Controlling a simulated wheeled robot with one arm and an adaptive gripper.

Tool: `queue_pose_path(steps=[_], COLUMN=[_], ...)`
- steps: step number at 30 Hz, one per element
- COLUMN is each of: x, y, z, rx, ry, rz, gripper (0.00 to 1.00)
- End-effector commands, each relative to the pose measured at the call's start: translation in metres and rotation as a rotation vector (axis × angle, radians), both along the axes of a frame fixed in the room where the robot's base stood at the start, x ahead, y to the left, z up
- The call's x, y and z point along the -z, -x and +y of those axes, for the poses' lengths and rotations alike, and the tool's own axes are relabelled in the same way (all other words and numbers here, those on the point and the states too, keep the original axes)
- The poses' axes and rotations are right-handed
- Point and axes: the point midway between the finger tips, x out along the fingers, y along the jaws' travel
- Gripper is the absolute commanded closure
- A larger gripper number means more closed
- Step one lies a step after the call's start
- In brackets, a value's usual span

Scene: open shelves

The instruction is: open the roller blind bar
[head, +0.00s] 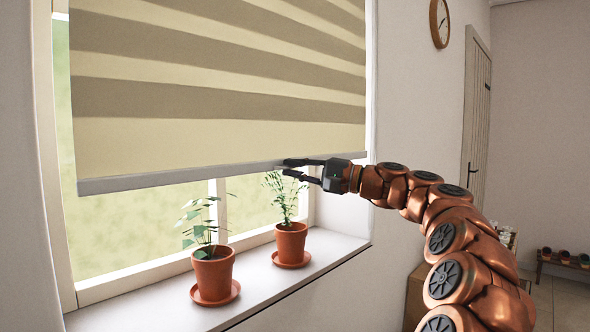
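A striped beige and brown roller blind (215,75) hangs over most of the window. Its pale bottom bar (170,176) runs across the window, above the sill. My gripper (285,168) is at the right part of the bar, fingers pointing left. Its two dark fingers are apart, one at about the bar's height and one a little below it. Whether either finger touches the bar cannot be told from this view.
Two potted plants stand on the white sill (325,247): one pot (213,275) at the left, another (291,242) below my gripper, its leaves close to the fingers. A wall clock (439,22) and a door (477,115) are at the right.

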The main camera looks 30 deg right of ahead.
Motion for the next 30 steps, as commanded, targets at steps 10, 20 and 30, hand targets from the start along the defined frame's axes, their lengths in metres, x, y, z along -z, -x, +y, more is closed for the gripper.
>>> queue_pose_path(steps=[10,20,30], x=[0.0,0.0,-0.029], y=[0.0,0.0,-0.001], z=[0.0,0.0,0.003], rx=[0.0,0.0,-0.005], ry=[0.0,0.0,0.001], rz=[0.0,0.0,-0.001], gripper=[1.0,1.0,1.0])
